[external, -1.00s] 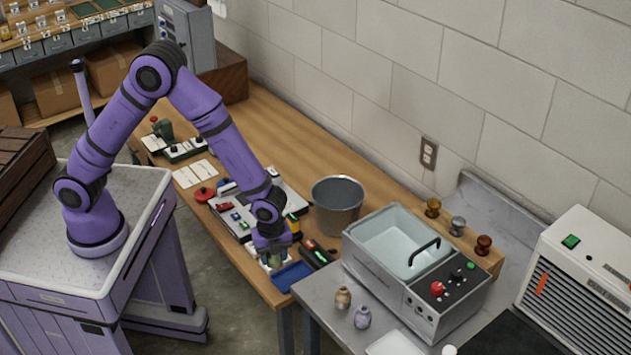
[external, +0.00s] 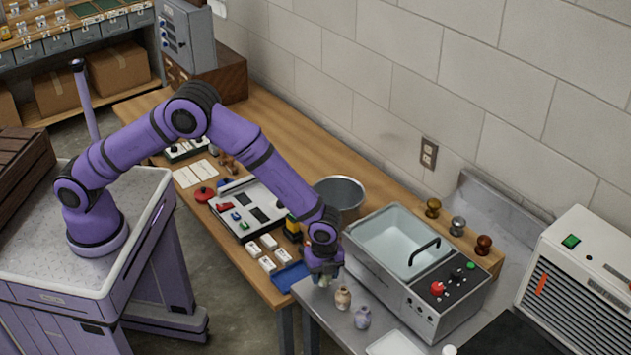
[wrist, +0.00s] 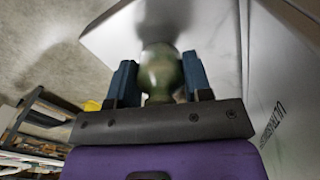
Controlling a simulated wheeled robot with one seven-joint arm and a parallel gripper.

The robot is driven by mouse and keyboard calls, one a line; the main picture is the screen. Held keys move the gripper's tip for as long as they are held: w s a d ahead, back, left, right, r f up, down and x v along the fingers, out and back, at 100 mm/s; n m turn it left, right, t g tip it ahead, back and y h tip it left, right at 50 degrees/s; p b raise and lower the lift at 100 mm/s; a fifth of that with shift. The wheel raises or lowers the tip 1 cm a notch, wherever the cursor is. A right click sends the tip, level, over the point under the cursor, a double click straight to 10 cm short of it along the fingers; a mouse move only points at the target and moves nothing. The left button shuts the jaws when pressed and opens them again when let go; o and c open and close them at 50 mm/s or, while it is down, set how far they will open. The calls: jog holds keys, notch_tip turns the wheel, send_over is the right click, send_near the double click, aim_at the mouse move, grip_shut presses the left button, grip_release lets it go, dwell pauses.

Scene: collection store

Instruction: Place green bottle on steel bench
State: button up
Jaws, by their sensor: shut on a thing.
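My gripper (external: 323,274) is at the left corner of the steel bench (external: 318,300), beside the grey basin unit. In the wrist view my gripper (wrist: 160,82) is shut on the green bottle (wrist: 160,72), a rounded, dull green piece between the two dark fingers. In the external view only a small pale green part of the bottle (external: 322,283) shows below the fingers. It is over or very near the bench top; I cannot tell whether it touches.
A tan bottle (external: 343,298) and a grey-lilac bottle (external: 362,317) stand on the bench just right of my gripper. The basin unit (external: 410,265) is behind them. A blue tray (external: 291,277) lies on the wooden table to the left. A metal bucket (external: 341,195) stands behind.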

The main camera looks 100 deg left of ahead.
jog(key=shift+f, duration=0.6)
jog(key=shift+f, duration=0.1)
jog(key=o, duration=1)
jog(key=shift+c, duration=0.2)
